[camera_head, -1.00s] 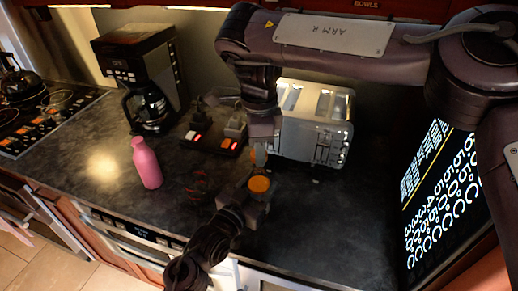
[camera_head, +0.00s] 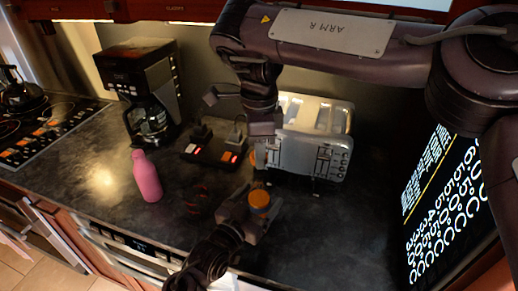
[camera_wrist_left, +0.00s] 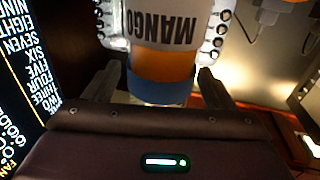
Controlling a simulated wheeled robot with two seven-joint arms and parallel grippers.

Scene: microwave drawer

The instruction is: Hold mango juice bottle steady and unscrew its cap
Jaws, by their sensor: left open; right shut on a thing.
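The mango juice bottle (camera_wrist_left: 165,60) stands between the fingers of my left gripper (camera_wrist_left: 157,95) in the left wrist view. Its white label reads MANGO, with orange juice and a blue band below. In the head view I look down on its round orange top (camera_head: 259,200). My left gripper (camera_head: 252,213) is open around the bottle in the head view. My right gripper (camera_head: 261,157) hangs above and behind the bottle, apart from it. It is shut on a small orange thing (camera_head: 253,159), mostly hidden by the fingers, which looks like a cap.
A silver toaster (camera_head: 315,150) stands close behind the bottle, to the right. A pink bottle (camera_head: 146,176), a power strip (camera_head: 215,150) and a coffee maker (camera_head: 148,90) stand to the left. The dark counter (camera_head: 320,230) is clear at front right.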

